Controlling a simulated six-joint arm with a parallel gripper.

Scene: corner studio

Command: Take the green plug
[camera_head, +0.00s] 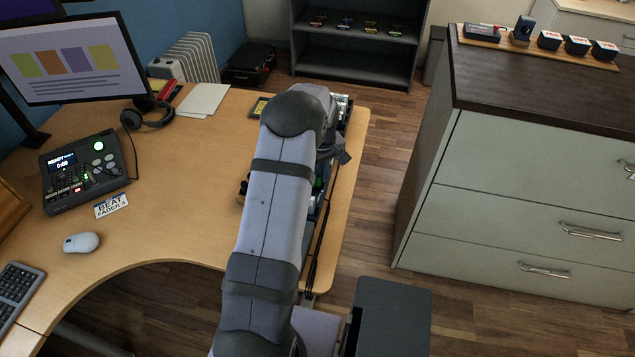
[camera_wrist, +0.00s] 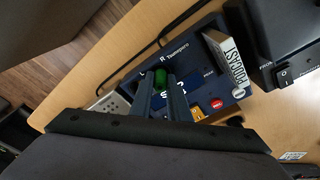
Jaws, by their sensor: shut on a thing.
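The green plug (camera_wrist: 160,75) shows in the wrist view between the tips of my gripper (camera_wrist: 159,84), whose two grey fingers are closed on it. Its lower part is hidden by the fingers. The plug is over a dark blue panel (camera_wrist: 188,58) with white lettering, near a letter R; I cannot tell whether it still touches the panel. In the head view my arm covers the gripper and most of this area at the desk's right edge. A small green patch (camera_head: 318,184) shows beside the arm there, too small to identify.
A white "PODCAST" block (camera_wrist: 226,62) stands on the panel, near small red and orange pieces. A black box (camera_wrist: 285,45) is at the right of the wrist view. The desk (camera_head: 185,180) holds a control box (camera_head: 85,172), mouse (camera_head: 81,242) and headphones (camera_head: 150,115).

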